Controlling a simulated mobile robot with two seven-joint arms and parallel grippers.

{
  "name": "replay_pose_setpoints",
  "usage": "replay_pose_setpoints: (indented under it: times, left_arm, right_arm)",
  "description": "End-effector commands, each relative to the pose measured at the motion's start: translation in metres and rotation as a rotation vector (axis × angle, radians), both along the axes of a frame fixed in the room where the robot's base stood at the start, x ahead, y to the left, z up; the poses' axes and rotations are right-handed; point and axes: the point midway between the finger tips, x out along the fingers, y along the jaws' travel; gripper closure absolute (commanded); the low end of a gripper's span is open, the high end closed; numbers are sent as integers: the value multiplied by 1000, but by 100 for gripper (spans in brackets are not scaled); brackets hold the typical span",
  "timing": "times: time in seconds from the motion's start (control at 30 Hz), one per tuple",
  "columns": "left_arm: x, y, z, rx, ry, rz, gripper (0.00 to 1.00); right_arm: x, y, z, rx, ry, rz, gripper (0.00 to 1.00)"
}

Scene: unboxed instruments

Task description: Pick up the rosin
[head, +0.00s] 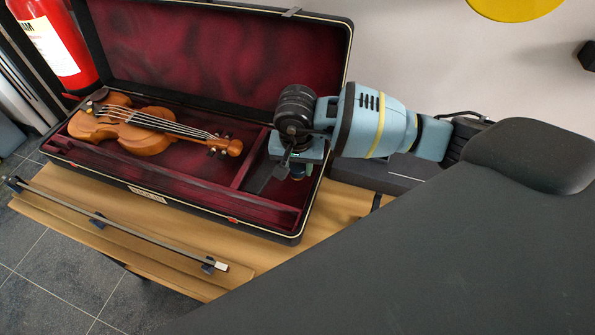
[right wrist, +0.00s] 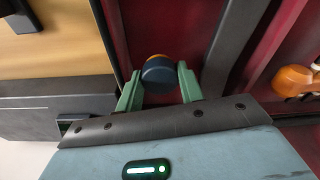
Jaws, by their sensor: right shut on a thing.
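The rosin (right wrist: 160,75) is a small round dark-blue piece with an orange edge, seen in the right wrist view. My right gripper (right wrist: 159,84) has its two green fingers on either side of it and is shut on it. In the head view, my right gripper (head: 298,171) is over the right end of the open violin case (head: 203,200), by the small end compartment. The rosin is mostly hidden by the gripper there, so I cannot tell whether it touches the case floor. My left gripper is not in view.
A violin (head: 145,130) lies in the case, left of the gripper; its scroll also shows in the right wrist view (right wrist: 293,80). The raised lid (head: 225,50) stands behind. A bow (head: 120,226) lies along the wooden table's front. A fire extinguisher (head: 55,45) stands at left.

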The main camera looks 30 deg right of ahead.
Motion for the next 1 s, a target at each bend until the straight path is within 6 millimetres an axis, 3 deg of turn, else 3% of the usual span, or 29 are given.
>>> replay_pose_setpoints:
  times: [0.2,0.4,0.77,0.8,0.9,1.0]
  left_arm:
    - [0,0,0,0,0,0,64]
    - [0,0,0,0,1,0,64]
    - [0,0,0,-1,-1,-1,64]
    - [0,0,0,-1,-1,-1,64]
    - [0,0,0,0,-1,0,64]
    - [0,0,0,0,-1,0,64]
  right_arm:
    - [1,0,43,1,-5,0,84]
    - [1,0,66,0,-2,-1,84]
    - [0,0,72,0,0,-1,84]
    - [0,0,72,0,0,-1,68]
    - [0,0,72,0,0,-1,81]
    - [0,0,72,0,0,-1,81]
